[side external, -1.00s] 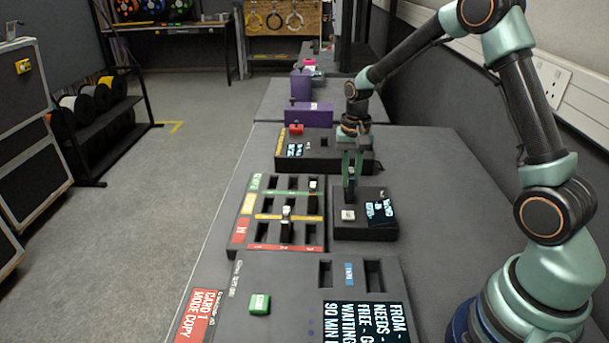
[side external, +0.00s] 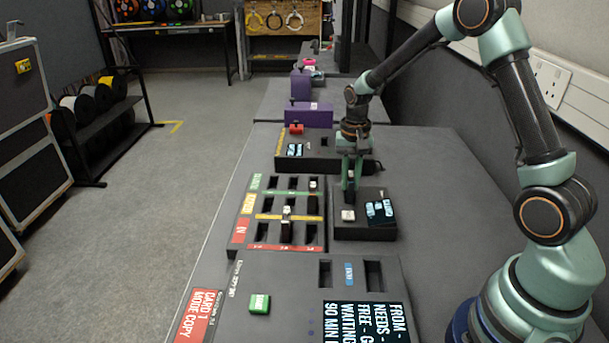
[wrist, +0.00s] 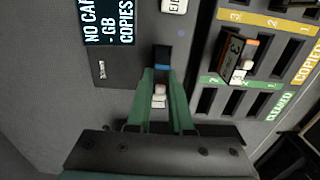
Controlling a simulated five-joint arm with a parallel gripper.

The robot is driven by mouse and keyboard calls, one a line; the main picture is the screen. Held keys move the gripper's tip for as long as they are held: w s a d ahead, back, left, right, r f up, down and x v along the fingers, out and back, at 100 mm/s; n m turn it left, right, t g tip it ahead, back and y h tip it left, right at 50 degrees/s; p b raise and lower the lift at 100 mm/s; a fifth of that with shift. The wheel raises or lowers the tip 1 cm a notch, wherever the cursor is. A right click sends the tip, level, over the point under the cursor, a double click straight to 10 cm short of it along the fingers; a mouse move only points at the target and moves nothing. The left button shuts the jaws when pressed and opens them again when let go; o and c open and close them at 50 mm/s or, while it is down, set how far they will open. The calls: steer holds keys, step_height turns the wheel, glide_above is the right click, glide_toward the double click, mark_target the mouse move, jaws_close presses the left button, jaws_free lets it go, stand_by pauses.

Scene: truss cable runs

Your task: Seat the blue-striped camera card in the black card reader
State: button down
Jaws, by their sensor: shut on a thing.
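The black card reader (side external: 350,230) sits right of the slotted card tray, and in the wrist view its dark top (wrist: 112,72) fills the middle left. My gripper (side external: 350,190) points down over the reader's back left part; its green fingers (wrist: 162,88) are shut on a card with a pale, pink-topped grip (wrist: 160,92). A blue patch (wrist: 162,68) shows just beyond the grip, between the fingertips, and looks like the card's stripe. The card's lower end is hidden, so I cannot tell how far it is in the slot. The reader's screen (wrist: 105,20) reads "NO CA…".
The slotted tray (side external: 258,240) left of the reader holds cards, one (wrist: 232,52) with an orange stripe. A larger black console (side external: 225,285) with a green button (side external: 260,303) is in front. Another black box (side external: 320,165) stands behind. The bench right of the reader is clear.

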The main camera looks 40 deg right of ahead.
stand_by(0.3)
steer(key=shift+c, duration=2.1)
jaws_free()
steer(key=shift+r, duration=3.75)
